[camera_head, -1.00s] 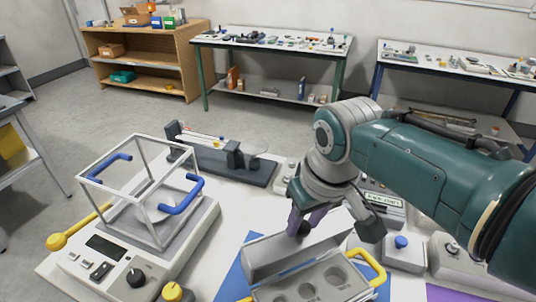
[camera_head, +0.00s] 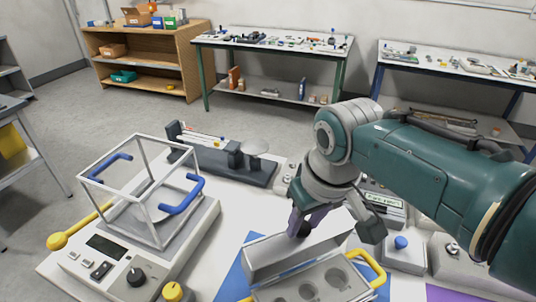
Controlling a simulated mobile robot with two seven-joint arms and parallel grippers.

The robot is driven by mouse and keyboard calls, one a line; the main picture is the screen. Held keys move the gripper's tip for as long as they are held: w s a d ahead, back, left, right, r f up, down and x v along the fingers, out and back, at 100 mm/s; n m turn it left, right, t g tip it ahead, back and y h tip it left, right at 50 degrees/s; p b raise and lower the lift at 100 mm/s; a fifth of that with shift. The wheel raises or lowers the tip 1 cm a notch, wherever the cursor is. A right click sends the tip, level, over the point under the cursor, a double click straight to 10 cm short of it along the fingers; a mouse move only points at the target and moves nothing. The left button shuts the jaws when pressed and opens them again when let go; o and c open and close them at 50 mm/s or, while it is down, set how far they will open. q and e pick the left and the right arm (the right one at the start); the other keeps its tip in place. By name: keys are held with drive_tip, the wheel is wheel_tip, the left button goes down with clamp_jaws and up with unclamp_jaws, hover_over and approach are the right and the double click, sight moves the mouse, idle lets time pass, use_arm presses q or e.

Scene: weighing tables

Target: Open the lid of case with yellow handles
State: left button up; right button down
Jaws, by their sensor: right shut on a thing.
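The case (camera_head: 322,268) with yellow handles stands at the bottom of the head view, cut off by the lower edge. Its open top shows several round recesses. One yellow handle (camera_head: 375,267) shows on its right side, and a bit of another at its lower left. The grey lid (camera_head: 275,258) is tilted up along the far side of the case. My right gripper (camera_head: 303,222) is over the lid, its purple fingers shut on the lid's dark knob (camera_head: 304,229). The wrist hides part of the lid. My left gripper is out of view.
A balance (camera_head: 100,262) with a glass-type frame and blue handles stands left of the case. A dark stand (camera_head: 215,165) with a pan is behind. A blue-knobbed device (camera_head: 402,255) stands close on the right. Shelves and two tables stand farther back.

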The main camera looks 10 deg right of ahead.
drive_tip(key=c, duration=0.5)
unclamp_jaws()
drive_tip(key=p+v, duration=0.3)
drive_tip(key=v, duration=0.7)
drive_tip(key=shift+a, duration=0.1)
